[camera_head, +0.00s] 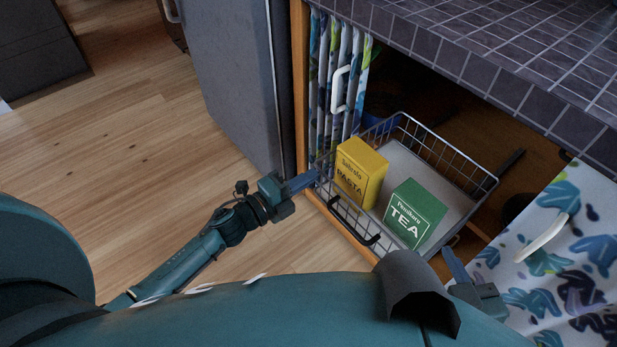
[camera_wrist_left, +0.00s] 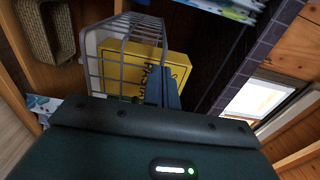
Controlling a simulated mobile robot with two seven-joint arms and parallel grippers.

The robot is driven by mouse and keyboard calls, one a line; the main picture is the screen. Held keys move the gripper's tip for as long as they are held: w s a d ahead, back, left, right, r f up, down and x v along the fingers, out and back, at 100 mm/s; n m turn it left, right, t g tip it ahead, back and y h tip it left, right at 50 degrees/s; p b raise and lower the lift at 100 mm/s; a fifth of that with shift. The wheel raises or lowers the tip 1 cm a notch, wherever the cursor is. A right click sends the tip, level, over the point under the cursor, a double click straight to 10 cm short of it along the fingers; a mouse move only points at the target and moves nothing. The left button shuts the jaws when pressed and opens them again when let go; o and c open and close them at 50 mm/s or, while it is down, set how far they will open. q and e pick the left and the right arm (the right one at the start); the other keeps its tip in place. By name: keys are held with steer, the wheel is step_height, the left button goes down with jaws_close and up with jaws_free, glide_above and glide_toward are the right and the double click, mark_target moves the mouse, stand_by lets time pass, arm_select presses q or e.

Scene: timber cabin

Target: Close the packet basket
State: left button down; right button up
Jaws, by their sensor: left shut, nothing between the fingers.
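The packet basket (camera_head: 450,153) is a grey wire drawer pulled out from under the counter. It holds a yellow pasta box (camera_head: 361,172) and a green tea box (camera_head: 415,214). A black handle (camera_head: 353,222) is on its front. My left gripper (camera_head: 312,178) is shut and empty at the basket's front left corner; I cannot tell if it touches the wire. In the left wrist view its fingers (camera_wrist_left: 172,88) are in front of the wire basket (camera_wrist_left: 122,58) and pasta box (camera_wrist_left: 178,68). My right gripper (camera_head: 455,265) is near the basket's right front corner, its jaw state unclear.
A tiled counter (camera_head: 480,55) overhangs the basket. Patterned curtains with white handles hang at left (camera_head: 338,80) and right (camera_head: 560,250) of the opening. A grey fridge-like cabinet (camera_head: 235,75) stands to the left. The wooden floor (camera_head: 140,130) there is clear.

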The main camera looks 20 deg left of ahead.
arm_select(q)
steer(key=shift+w+d, duration=0.25)
steer(key=shift+w, duration=0.1)
steer(key=shift+d, duration=0.1)
